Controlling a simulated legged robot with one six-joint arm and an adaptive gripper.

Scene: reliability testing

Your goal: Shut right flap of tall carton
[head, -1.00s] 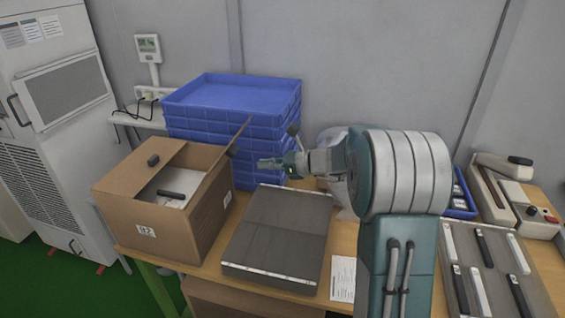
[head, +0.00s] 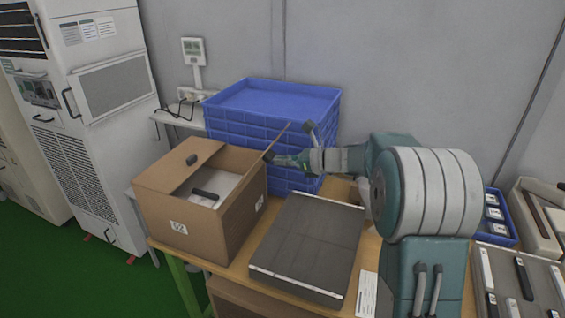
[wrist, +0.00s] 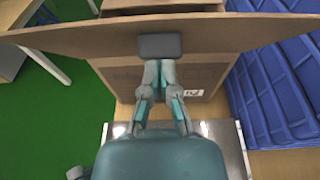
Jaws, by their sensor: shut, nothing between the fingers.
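The tall brown carton (head: 187,215) stands at the left end of the table. In the head view my gripper (head: 278,159) is just right of the flap.
Stacked blue crates (head: 272,101) stand close behind the carton and flap. A grey flat panel (head: 308,245) lies on the table right of the carton, below my arm. A white cabinet (head: 95,130) stands at left. Inside the carton lies a white item with a dark bar (head: 205,194).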

